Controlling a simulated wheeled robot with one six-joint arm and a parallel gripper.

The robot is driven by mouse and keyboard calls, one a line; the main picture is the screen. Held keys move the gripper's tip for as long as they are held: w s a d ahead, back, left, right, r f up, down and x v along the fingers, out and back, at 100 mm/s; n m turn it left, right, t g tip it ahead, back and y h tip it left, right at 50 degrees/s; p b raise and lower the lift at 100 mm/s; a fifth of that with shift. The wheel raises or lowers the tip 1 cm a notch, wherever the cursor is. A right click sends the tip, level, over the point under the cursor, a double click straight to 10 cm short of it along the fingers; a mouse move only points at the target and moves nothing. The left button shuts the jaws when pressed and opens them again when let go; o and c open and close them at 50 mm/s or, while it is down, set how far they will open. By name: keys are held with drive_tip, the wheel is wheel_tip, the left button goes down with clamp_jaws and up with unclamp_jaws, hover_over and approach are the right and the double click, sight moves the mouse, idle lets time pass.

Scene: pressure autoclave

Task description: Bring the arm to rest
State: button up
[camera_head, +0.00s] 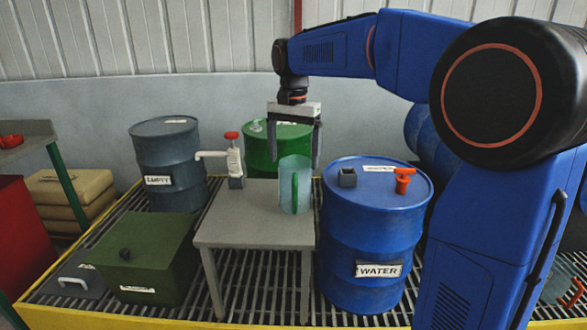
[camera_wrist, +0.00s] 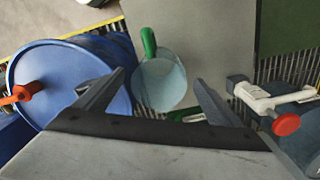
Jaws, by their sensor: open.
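My arm (camera_head: 345,48) reaches left across the top of the head view, with the wrist bent down. My gripper (camera_head: 295,158) points down, open and empty, above the grey table (camera_head: 255,232). A translucent jug with a green handle (camera_head: 301,190) stands upright on the table's right side, just below the fingers. In the wrist view my gripper (camera_wrist: 158,82) has its fingers wide apart, with the jug (camera_wrist: 163,92) showing between and beyond them. I cannot tell the exact gap between fingertips and jug.
A white hand pump with a red knob (camera_head: 234,160) stands at the table's back left. The blue WATER drum (camera_head: 365,240) is close on the right. A green drum (camera_head: 262,150) and a grey EMPTY drum (camera_head: 168,165) stand behind. A green box (camera_head: 145,262) is at left.

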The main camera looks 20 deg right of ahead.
drive_tip(key=shift+r, duration=0.45)
drive_tip(key=shift+s, duration=0.1)
drive_tip(key=s+d+f+n+t, duration=0.1)
drive_tip(key=s+f+n, duration=0.1)
drive_tip(key=s, duration=0.6)
drive_tip(key=s+d+f+n+t, duration=0.1)
drive_tip(key=s+d+n+t, duration=0.1)
drive_tip(key=s, duration=0.6)
drive_tip(key=s+d+f+n+t, duration=0.1)
drive_tip(key=s+d+f+n, duration=0.1)
drive_tip(key=s+f, duration=0.4)
drive_tip(key=s+d+f+n, duration=0.2)
drive_tip(key=s+f, duration=0.5)
drive_tip(key=s, duration=0.3)
drive_tip(key=shift+d+t, duration=0.35)
drive_tip(key=shift+t, duration=0.05)
